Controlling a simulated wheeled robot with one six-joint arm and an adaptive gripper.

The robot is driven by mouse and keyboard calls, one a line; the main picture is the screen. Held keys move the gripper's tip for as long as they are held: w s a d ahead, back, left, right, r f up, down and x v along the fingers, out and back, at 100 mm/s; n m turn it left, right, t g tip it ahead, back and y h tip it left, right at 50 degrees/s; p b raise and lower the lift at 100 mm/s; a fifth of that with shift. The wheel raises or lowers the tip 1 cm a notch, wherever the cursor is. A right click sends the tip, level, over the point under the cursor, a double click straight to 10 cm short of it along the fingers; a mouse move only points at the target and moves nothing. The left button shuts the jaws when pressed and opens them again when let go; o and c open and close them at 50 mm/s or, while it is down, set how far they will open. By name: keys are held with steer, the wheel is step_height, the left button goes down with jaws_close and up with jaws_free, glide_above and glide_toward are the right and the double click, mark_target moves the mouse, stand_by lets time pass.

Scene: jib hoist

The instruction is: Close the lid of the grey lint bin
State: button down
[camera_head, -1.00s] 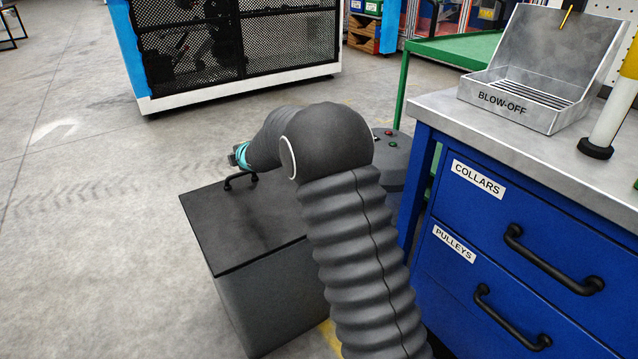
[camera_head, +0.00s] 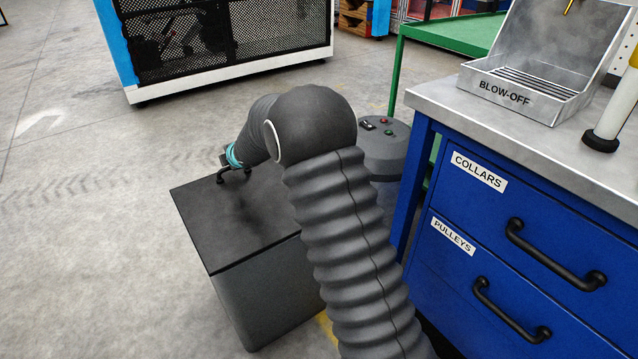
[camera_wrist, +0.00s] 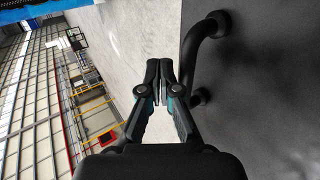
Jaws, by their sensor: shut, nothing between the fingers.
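The grey lint bin (camera_head: 265,298) stands on the floor with its dark lid (camera_head: 245,222) lying flat over its top, apparently closed. A black bar handle (camera_head: 224,176) stands up at the lid's far edge, partly hidden by my arm. In the wrist view the handle (camera_wrist: 206,38) and the lid (camera_wrist: 260,80) fill the right side. My gripper (camera_wrist: 160,68) is shut and empty, just left of the handle there, with its fingertips together. I cannot tell whether it touches the handle. In the head view my gripper is mostly hidden behind my arm, over the lid's far edge.
A blue drawer cabinet (camera_head: 490,240) with a metal top and a blow-off tray (camera_head: 520,92) stands close on the right. A grey round unit with buttons (camera_head: 385,140) is behind my arm. A mesh-sided machine (camera_head: 230,45) stands farther back. The floor at left is clear.

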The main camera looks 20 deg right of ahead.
stand_by(0.4)
